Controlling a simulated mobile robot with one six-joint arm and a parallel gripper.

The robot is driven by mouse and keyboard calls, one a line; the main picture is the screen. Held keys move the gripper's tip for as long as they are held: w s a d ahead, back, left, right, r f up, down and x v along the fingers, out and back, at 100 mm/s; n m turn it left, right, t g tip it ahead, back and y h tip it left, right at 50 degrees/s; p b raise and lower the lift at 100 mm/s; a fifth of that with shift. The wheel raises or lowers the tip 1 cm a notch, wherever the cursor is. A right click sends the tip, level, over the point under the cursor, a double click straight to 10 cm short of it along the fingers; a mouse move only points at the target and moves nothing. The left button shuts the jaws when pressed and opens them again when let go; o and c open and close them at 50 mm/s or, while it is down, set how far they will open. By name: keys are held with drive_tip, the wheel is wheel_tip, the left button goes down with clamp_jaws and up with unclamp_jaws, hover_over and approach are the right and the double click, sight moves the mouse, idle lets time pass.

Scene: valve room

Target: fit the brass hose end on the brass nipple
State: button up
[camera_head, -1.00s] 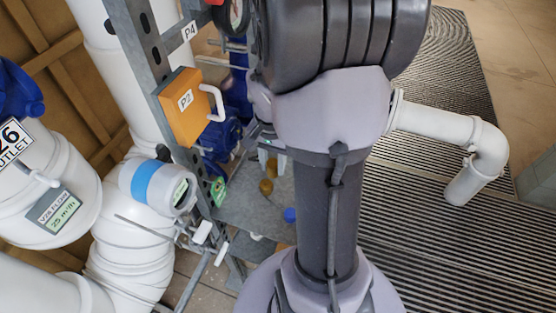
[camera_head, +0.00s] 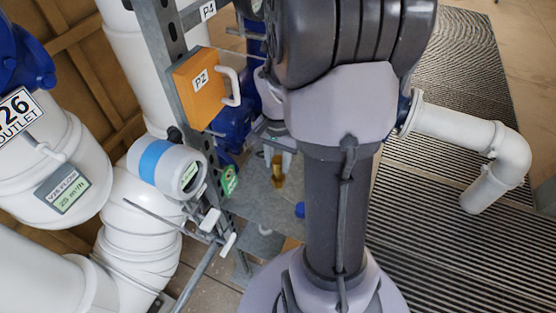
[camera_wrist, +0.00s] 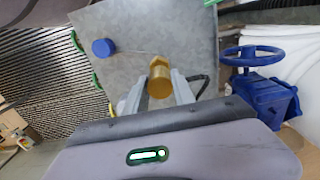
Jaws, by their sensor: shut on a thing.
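My gripper (camera_wrist: 158,93) is shut on a brass piece, the hose end (camera_wrist: 160,84), held between its two pale fingers over a grey plate. A hex-shaped brass part, seemingly the nipple (camera_wrist: 158,62), shows just beyond it in the wrist view. The two overlap there, so I cannot tell whether they touch. In the head view, my gripper (camera_head: 279,150) points down and brass (camera_head: 278,172) shows below its fingertips as one column. I cannot tell the two parts apart there.
The grey plate (camera_wrist: 190,40) carries a blue cap (camera_wrist: 103,48). A blue valve with handwheel (camera_wrist: 265,85) stands to the right in the wrist view. An orange P2 box (camera_head: 197,88), a metal upright and white pipes (camera_head: 150,210) stand left of my arm in the head view.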

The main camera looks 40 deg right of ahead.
drive_tip(key=shift+f, duration=0.1)
drive_tip(key=shift+f+b, duration=0.3)
drive_tip(key=shift+b, duration=0.05)
idle(0.8)
drive_tip(key=shift+f+b, duration=0.45)
drive_tip(key=shift+f, duration=0.05)
drive_tip(key=shift+f, duration=0.1)
drive_tip(key=shift+f+b, duration=0.4)
idle(0.3)
drive_tip(key=o, duration=1.2)
